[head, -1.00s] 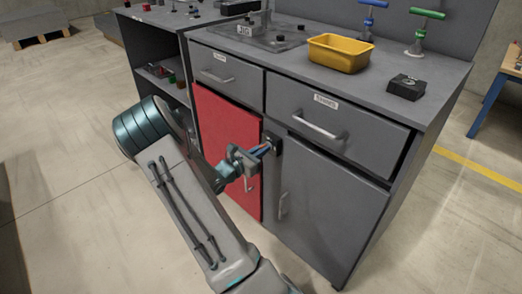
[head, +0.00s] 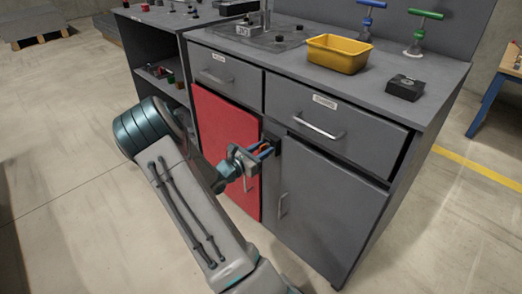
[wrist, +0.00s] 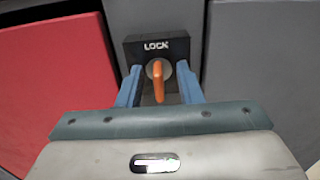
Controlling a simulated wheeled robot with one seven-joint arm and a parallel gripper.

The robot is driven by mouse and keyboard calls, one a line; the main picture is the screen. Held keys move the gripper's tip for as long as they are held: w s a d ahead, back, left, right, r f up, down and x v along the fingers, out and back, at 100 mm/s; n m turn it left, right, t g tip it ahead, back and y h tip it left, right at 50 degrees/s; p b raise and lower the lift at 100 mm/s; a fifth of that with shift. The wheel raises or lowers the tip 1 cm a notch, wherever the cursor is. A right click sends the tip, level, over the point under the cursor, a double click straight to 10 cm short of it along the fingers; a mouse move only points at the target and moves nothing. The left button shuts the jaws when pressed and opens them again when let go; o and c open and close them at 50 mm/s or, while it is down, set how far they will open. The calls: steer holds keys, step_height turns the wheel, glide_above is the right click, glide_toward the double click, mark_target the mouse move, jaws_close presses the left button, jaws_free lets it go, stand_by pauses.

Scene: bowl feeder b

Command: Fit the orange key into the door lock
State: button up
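The black lock (wrist: 179,46), marked LOCK, sits on the cabinet front between the red door and the grey door. It also shows in the head view (head: 276,141). The orange key (wrist: 158,84) stands at the lock's round metal cylinder, its handle pointing out towards me; it looks seated, though its shaft is hidden. My gripper (wrist: 159,72) has its two blue fingers spread, one on each side of the key, with a visible gap on both sides. In the head view my gripper (head: 265,149) is right in front of the lock, with a bit of orange between the fingers.
The red door (head: 228,140) is left of the lock and the grey door (head: 325,210) right of it, both with handles. The drawer handle (head: 319,126) sticks out above right. A yellow bin (head: 337,55) stands on the countertop. The floor is clear around the cabinet.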

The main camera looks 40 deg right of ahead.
steer(key=shift+a, duration=0.1)
steer(key=s+a+p, duration=0.1)
steer(key=a+p, duration=0.2)
steer(key=a, duration=1)
steer(key=shift+a, duration=0.35)
